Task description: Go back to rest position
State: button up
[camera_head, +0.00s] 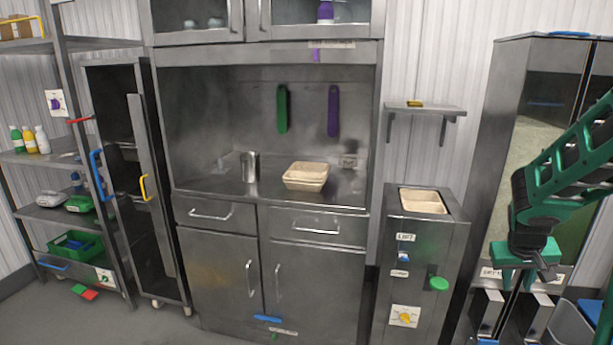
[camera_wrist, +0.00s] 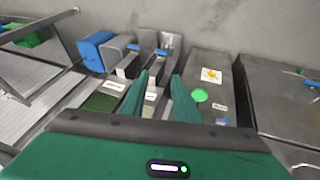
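My green arm reaches in from the right edge of the head view. My gripper (camera_head: 523,262) hangs pointing down at the right, in front of the tall steel cabinet. In the wrist view my gripper (camera_wrist: 163,82) shows two green fingers with a gap between them and nothing held. A beige container (camera_head: 306,176) stands on the steel counter, apart from my gripper. Another beige container (camera_head: 422,202) sits in the top of the steel dispenser (camera_head: 383,258), left of my gripper.
The dispenser has a green button (camera_head: 439,283). A metal cup (camera_head: 249,167) stands on the counter. A small wall shelf (camera_head: 425,110) is above the dispenser. A rack (camera_head: 40,160) with bottles stands far left. Grey and blue bins (camera_head: 568,326) are at lower right. Floor at lower left is mostly clear.

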jog(key=s+a+r+m+g+y, duration=0.1)
jog(key=s+a+r, duration=0.1)
jog(key=s+a, duration=0.3)
jog(key=s+a+r+g+y, duration=0.1)
jog(key=s+a, duration=0.3)
jog(key=s, duration=0.8)
jog(key=s+a+r+m+g+y, duration=0.1)
jog(key=s+a+r+y, duration=0.1)
jog(key=s+a, duration=0.3)
jog(key=s+r, duration=0.1)
jog(key=s, duration=0.2)
jog(key=shift+s+a+m+y, duration=0.25)
jog(key=shift+a+m+y, duration=0.05)
jog(key=shift+y, duration=0.1)
jog(key=shift+w+f, duration=0.25)
jog(key=shift+w, duration=0.45)
jog(key=shift+s, duration=0.1)
